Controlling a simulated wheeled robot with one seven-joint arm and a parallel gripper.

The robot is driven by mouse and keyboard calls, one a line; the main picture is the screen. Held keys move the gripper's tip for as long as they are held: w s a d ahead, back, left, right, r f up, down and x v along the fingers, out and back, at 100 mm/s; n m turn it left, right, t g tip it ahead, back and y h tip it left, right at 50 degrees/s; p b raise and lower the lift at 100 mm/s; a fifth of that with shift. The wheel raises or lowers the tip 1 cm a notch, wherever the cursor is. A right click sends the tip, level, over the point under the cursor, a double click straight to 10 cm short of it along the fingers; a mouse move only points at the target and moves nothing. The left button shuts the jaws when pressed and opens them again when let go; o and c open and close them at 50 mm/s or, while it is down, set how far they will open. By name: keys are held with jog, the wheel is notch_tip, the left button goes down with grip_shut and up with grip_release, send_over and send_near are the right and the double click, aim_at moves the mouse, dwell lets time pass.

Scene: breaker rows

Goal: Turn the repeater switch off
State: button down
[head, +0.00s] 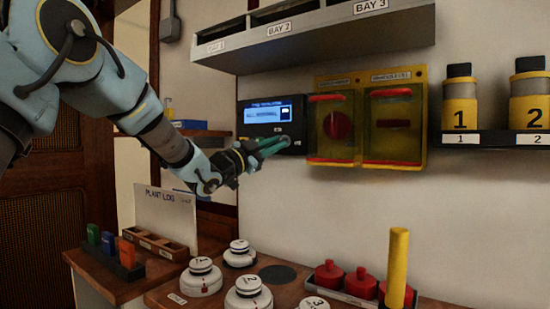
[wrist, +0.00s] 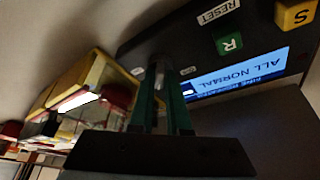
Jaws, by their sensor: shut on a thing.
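The repeater panel (head: 243,130) is a dark box on the wall with a lit blue display; the wrist view shows its display (wrist: 235,75) upside down, reading "ALL NORMAL". My gripper (head: 281,143) reaches the panel's lower right part from the left. In the wrist view my gripper (wrist: 160,82) has its two green fingers close together at the panel face, shut on a small grey switch (wrist: 159,68). The fingers hide most of the switch, so I cannot tell its position. Small pale labels sit on both sides of it.
Yellow-framed covered boxes (head: 421,118) are mounted just right of the panel. A bay shelf (head: 315,40) overhangs above. Below, a wooden bench (head: 160,294) holds white numbered detectors (head: 248,293), red pieces (head: 361,284) and a yellow post (head: 398,265).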

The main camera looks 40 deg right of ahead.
jog(key=shift+s+d+f+n+t+b, duration=0.1)
jog(key=shift+n+t+b, duration=0.9)
jog(key=shift+n, duration=0.75)
jog(key=shift+s+a+f+n+t+b, duration=0.1)
jog(key=shift+n+t+b, duration=0.85)
jog(key=shift+n, duration=0.85)
jog(key=shift+s+d+f+n+t+b, duration=0.1)
jog(key=shift+n+t+b, duration=0.65)
jog(key=shift+n+b, duration=0.7)
jog(key=shift+r+n, duration=0.1)
jog(key=shift+n, duration=0.5)
jog(key=c, duration=0.9)
grip_release()
jog(key=b+v, duration=0.2)
jog(key=v, duration=0.8)
jog(key=shift+s+a, duration=0.15)
jog(key=shift+a, duration=0.2)
